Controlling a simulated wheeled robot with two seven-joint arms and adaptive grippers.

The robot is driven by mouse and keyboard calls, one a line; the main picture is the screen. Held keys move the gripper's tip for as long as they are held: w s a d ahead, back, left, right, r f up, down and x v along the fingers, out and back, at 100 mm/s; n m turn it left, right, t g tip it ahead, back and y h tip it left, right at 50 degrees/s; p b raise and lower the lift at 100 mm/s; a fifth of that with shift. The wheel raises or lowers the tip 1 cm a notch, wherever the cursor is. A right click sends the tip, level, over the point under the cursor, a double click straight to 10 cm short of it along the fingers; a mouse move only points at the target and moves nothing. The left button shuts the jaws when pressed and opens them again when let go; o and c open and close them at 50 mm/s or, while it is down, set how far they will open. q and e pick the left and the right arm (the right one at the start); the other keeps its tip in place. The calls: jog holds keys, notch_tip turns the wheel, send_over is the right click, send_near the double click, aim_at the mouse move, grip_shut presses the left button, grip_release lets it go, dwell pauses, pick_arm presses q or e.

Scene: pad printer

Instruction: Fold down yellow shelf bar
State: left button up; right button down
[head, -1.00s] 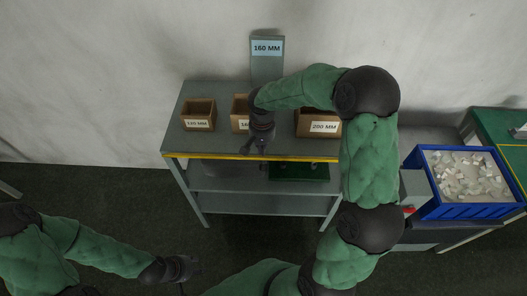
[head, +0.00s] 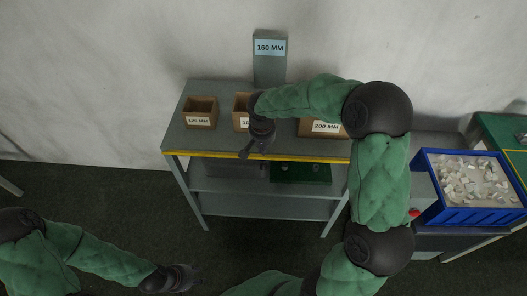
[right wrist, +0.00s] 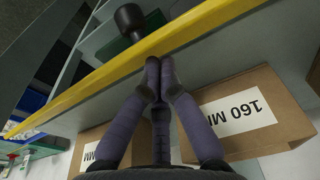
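The yellow shelf bar (head: 300,157) runs along the front edge of the grey shelf's top board in the head view. In the right wrist view the bar (right wrist: 110,72) crosses diagonally. My right gripper (head: 245,154) is at the bar, left of its middle. In the right wrist view its fingertips (right wrist: 160,64) are together at the bar's edge, with nothing visible between them. I cannot tell whether they touch the bar. My left gripper (head: 192,277) hangs low over the floor, away from the shelf, and its finger opening is unclear.
Cardboard boxes stand on the top board: 120 MM (head: 199,113), 160 MM (right wrist: 250,112) and 200 MM (head: 325,127), the last partly behind my right arm. A green tray (head: 301,173) lies on a lower shelf. A blue crate (head: 470,215) of pale pieces stands at right.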

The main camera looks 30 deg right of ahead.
aim_at(262, 158)
jog(key=shift+s+a+f+t+h+b, duration=0.3)
jog(key=shift+t+b, duration=0.25)
jog(key=shift+b, duration=1.15)
jog(key=shift+s+a+f+t+h+b, duration=0.15)
jog(key=shift+s+f+t+h+b, duration=0.35)
jog(key=shift+b, duration=1.75)
jog(key=shift+s+a+f+b, duration=0.1)
jog(key=shift+s+a+b, duration=0.2)
jog(key=shift+b, duration=0.25)
jog(key=shift+s, duration=0.1)
jog(key=shift+d+r, duration=0.15)
jog(key=shift+r, duration=0.4)
jog(key=r+p, duration=0.3)
jog(key=r, duration=0.1)
jog(key=shift+w, duration=0.3)
jog(key=s+p+v, duration=0.1)
jog(key=p+v, duration=0.1)
jog(key=v, duration=0.6)
jog(key=shift+s+a, duration=0.45)
